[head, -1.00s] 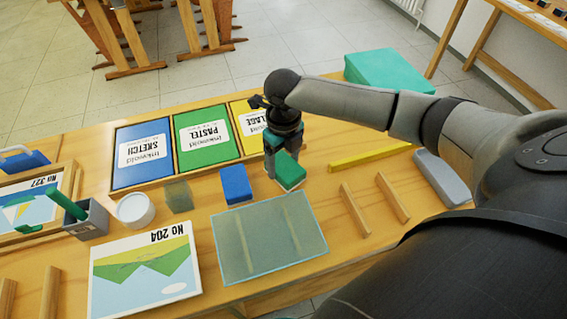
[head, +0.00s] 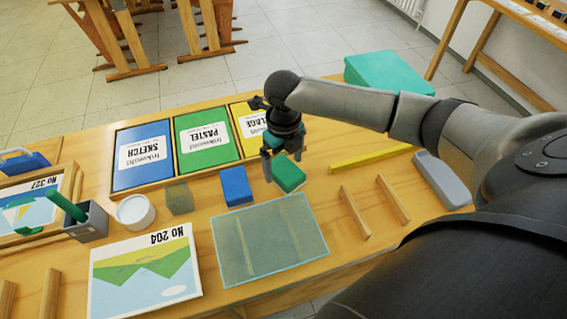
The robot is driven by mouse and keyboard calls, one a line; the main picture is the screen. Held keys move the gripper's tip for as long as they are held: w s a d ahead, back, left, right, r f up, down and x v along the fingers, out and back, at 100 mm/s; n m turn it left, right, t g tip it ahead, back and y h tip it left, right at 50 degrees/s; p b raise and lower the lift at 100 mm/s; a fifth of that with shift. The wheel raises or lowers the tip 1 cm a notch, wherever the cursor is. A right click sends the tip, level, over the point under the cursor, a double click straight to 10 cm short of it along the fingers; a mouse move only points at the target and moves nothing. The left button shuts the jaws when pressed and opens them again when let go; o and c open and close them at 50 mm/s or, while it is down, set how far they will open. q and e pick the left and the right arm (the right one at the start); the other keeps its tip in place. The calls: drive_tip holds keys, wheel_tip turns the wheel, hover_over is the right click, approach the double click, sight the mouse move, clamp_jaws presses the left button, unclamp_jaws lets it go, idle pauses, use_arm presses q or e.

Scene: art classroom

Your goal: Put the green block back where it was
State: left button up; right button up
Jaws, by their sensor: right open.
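The green block (head: 289,174) is on the wooden table, to the right of the blue block (head: 236,186) and apart from it. My right gripper (head: 283,168) points down at the green block with its fingers open. One finger shows at the block's left side and the other at its far right. The gripper hides part of the block's far side, and I cannot tell whether a finger touches it. My left gripper is not in view.
A translucent green sheet (head: 270,240) lies in front of the blocks. A murky green cube (head: 179,197) and a white cup (head: 135,211) stand left. Behind is a tray of blue, green and yellow folders (head: 206,137). Wooden strips (head: 393,199) and a yellow bar (head: 371,158) lie right.

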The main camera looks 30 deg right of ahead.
sight(283, 168)
wheel_tip(283, 168, up, 11)
drive_tip(key=p, duration=0.2)
drive_tip(key=shift+r+p, duration=0.2)
drive_tip(key=shift+p, duration=0.1)
